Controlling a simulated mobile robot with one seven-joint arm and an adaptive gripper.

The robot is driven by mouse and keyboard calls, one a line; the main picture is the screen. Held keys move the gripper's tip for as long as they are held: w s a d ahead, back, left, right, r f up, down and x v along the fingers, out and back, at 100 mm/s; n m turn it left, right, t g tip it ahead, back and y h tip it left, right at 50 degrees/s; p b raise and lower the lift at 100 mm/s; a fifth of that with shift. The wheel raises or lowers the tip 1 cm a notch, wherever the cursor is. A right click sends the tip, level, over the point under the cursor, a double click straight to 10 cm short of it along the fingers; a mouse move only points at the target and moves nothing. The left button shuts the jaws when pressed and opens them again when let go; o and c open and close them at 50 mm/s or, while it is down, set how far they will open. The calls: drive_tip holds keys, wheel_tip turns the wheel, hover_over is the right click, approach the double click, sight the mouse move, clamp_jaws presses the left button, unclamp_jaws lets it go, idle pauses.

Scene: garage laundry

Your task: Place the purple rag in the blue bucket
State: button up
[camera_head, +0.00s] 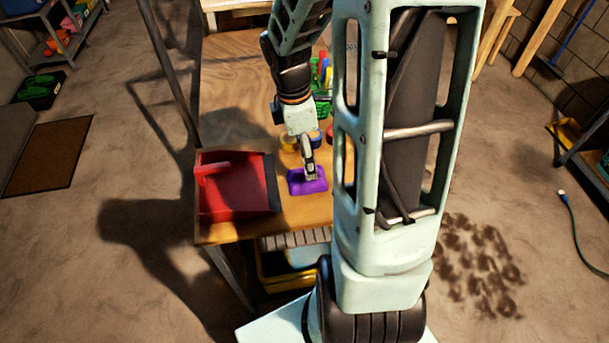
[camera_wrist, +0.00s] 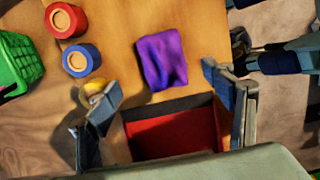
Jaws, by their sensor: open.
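The purple rag (camera_head: 308,187) lies on the wooden table near its front edge, just right of a red dustpan-like tray. In the wrist view the rag (camera_wrist: 162,60) is a crumpled, roughly square patch on the bare wood. My gripper (camera_head: 309,172) points down over the rag in the head view. In the wrist view my gripper (camera_wrist: 160,82) has its fingers spread wide, with nothing between them. The rag shows ahead of and between the fingertips; I cannot tell the height gap. I cannot make out a blue bucket in either view.
The red tray (camera_head: 235,190) stands left of the rag and shows under the gripper in the wrist view. Red (camera_wrist: 66,20) and blue (camera_wrist: 81,60) rolls and a green basket (camera_wrist: 18,62) are nearby. A yellow crate (camera_head: 285,284) sits below the table. My arm hides the table's right side.

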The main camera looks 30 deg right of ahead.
wheel_tip(320, 180, down, 2)
drive_tip(key=shift+d+f, duration=0.1)
drive_tip(key=shift+d, duration=0.05)
drive_tip(key=shift+s+f+b, duration=0.2)
drive_tip(key=shift+f+b, duration=0.25)
drive_tip(key=shift+f, duration=2.15)
drive_tip(key=shift+c, duration=0.6)
drive_tip(key=c, duration=1.2)
drive_tip(key=shift+r, duration=0.1)
drive_tip(key=shift+c, duration=0.2)
